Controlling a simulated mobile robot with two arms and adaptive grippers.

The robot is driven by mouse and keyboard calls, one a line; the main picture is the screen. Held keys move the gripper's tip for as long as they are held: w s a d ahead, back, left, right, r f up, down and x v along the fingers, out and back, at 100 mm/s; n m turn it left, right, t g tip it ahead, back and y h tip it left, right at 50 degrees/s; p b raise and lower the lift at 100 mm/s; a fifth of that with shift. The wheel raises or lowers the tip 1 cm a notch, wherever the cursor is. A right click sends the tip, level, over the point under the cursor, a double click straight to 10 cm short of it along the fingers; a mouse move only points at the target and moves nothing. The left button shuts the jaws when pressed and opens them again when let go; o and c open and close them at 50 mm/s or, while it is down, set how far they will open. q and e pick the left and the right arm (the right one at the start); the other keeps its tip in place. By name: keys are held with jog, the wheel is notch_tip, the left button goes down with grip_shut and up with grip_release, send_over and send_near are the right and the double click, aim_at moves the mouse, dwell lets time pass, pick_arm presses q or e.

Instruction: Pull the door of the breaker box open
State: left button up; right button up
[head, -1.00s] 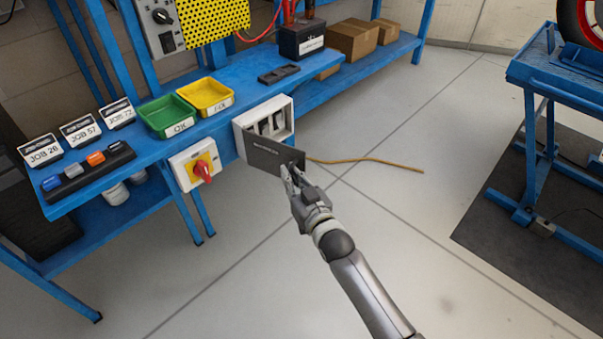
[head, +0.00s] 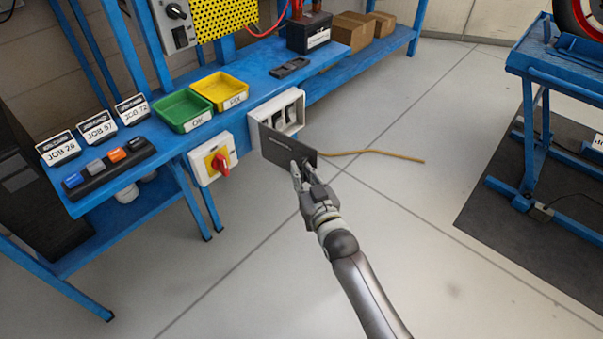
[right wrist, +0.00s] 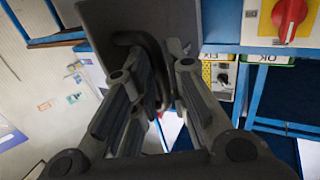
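The breaker box (head: 296,98) is a white box on the front edge of the blue bench, with dark switches inside. Its dark grey door (head: 279,149) stands partly open, swung out toward me. My right gripper (head: 304,172) is at the door's free edge. In the right wrist view, a dark loop handle (right wrist: 133,39) on the door (right wrist: 178,18) passes between the fingers of my right gripper (right wrist: 162,60), which are closed on it. The fingers hide part of the handle. My left gripper is in neither view.
A red-and-yellow rotary switch (head: 219,163) sits left of the box. Green (head: 182,109) and yellow (head: 219,90) trays stand on the bench (head: 236,106) above. A yellow cable (head: 375,154) lies on the floor.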

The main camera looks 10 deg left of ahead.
jog(key=shift+o, duration=1)
jog(key=shift+s+f, duration=0.1)
jog(key=v, duration=1.2)
jog(key=shift+c, duration=0.5)
